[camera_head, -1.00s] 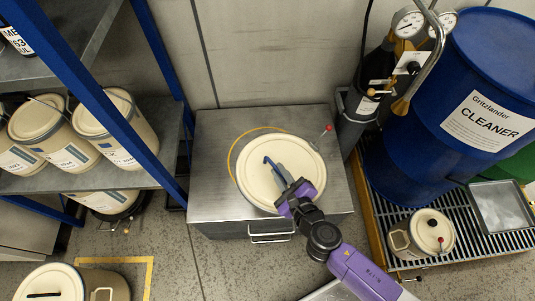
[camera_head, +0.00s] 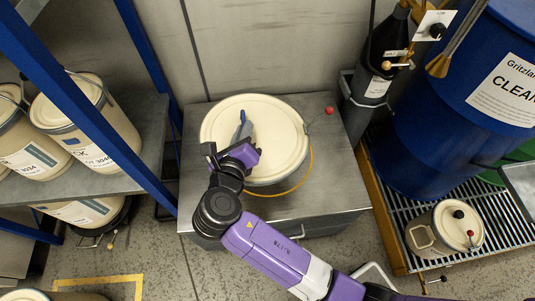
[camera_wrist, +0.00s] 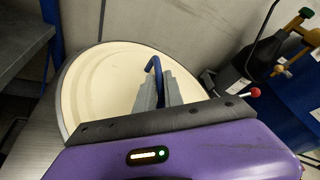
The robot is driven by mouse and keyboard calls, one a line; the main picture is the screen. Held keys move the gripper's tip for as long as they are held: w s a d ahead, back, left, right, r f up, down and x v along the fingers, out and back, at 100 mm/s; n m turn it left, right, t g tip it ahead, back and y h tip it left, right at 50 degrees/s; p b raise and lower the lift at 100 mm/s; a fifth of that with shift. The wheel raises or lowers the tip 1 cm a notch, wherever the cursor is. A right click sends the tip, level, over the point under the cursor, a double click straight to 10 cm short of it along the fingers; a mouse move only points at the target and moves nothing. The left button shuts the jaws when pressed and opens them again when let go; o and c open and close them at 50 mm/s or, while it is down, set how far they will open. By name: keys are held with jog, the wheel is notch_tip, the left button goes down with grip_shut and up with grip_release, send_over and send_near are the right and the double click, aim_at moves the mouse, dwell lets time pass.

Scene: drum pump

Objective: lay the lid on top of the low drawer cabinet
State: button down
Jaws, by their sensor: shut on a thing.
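The lid (camera_head: 275,125) is a broad cream disc with a grey rim and a blue handle (camera_head: 242,115). It is over the top of the low metal drawer cabinet (camera_head: 330,195). My gripper (camera_head: 243,132) is shut on the handle near the middle of the lid. In the wrist view the lid (camera_wrist: 100,85) spreads around the fingers (camera_wrist: 157,92), which cover part of the handle (camera_wrist: 154,66). I cannot tell whether the lid touches the cabinet or hangs just above it. A yellow ring (camera_head: 309,168) shows past the lid's lower right edge.
A red knob (camera_head: 328,110) on a thin rod sits by the lid's right edge. A dark cylinder (camera_head: 371,95) and blue drum (camera_head: 445,125) stand right. A shelf with cream pails (camera_head: 83,125) stands left. The wall (camera_head: 270,50) is close behind.

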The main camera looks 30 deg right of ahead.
aim_at(261, 140)
jog(key=d+p, duration=0.1)
jog(key=s+d, duration=0.1)
jog(key=d+p, duration=0.1)
jog(key=shift+s+d+r+n+p, duration=0.15)
jog(key=shift+s+r+n+p, duration=0.15)
jog(key=shift+r+p, duration=0.1)
jog(key=shift+s+d+f, duration=0.1)
jog(key=shift+d+f, duration=0.1)
jog(key=shift+f, duration=0.05)
notch_tip(261, 140, down, 20)
jog(key=b, duration=0.8)
jog(key=shift+b, duration=0.3)
jog(key=c, duration=1.5)
grip_release()
jog(key=shift+d+h, duration=0.1)
jog(key=shift+h, duration=0.2)
jog(key=shift+o, duration=0.2)
